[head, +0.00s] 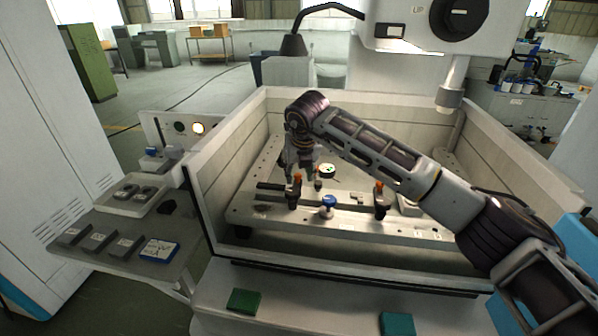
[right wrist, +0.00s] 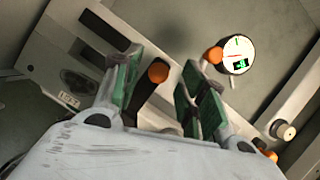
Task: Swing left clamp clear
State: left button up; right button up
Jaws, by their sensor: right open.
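The left clamp (head: 295,195) is dark with an orange tip and stands near the front edge of the pale work frame inside the tank. My right gripper (head: 302,163) hangs just behind and above it at the end of my right arm. In the right wrist view, its green-padded fingers (right wrist: 160,84) are spread apart. A dark arm with an orange knob (right wrist: 158,73) shows between them; I cannot tell whether the fingers touch it. A second orange-tipped clamp (head: 380,198) stands to the right. My left gripper is out of view.
A round dial gauge (head: 327,171) sits close behind the left clamp, also seen in the right wrist view (right wrist: 238,54). A blue knob (head: 328,204) stands between the clamps. Tank walls (head: 213,200) surround the frame. A machine head (head: 450,95) hangs above right.

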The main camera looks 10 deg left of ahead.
jog(key=v, duration=1.1)
jog(key=shift+r, duration=0.4)
jog(key=shift+s+f, duration=0.1)
